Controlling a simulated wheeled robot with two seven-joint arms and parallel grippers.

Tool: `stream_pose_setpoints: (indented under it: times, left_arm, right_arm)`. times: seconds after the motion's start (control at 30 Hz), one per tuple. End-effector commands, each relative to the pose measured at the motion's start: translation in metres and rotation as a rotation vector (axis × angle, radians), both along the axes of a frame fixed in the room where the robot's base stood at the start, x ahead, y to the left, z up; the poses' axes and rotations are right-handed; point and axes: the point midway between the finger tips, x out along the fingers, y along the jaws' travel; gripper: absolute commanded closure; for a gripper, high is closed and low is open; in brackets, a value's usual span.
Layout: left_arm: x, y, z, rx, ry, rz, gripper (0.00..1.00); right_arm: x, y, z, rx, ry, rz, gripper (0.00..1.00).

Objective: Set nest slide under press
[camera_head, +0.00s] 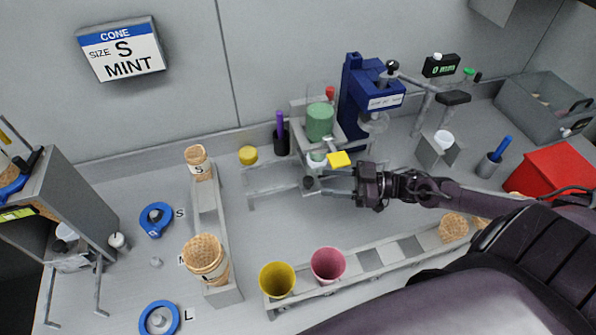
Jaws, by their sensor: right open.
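The blue press (356,95) stands against the back wall with a white label on its front. A light frame with a green cylinder (320,122) stands just left of it. A low grey slide rail (270,178) runs in front, with a yellow block (340,159) near its right end. A dark round knob (308,183) sits at the front of this rail. My right gripper (328,184) reaches in from the right, open, its fingers pointing left beside the knob. I cannot tell whether they touch it. Which part is the nest slide is unclear. My left gripper is not in view.
A rack with waffle cones (205,255) stands to the left. A front rail holds a yellow cup (277,280) and a pink cup (328,265). Blue rings (156,220) lie on the table. A red box (560,172) is at right.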

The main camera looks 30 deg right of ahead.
Motion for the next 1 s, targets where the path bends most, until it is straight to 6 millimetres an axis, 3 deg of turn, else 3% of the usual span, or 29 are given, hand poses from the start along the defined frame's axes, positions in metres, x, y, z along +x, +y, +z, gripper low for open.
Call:
stream_pose_setpoints:
  times: [0.53, 0.9, 1.0]
  left_arm:
    - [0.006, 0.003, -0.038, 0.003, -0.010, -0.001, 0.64]
    - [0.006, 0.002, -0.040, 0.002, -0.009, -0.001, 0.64]
    - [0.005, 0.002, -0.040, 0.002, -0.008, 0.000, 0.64]
  right_arm:
    - [0.040, 0.058, -0.002, 0.008, -0.009, 0.002, 0.51]
    - [0.045, 0.065, 0.001, 0.007, -0.008, 0.001, 0.51]
    - [0.045, 0.065, 0.001, 0.007, -0.008, 0.001, 0.62]
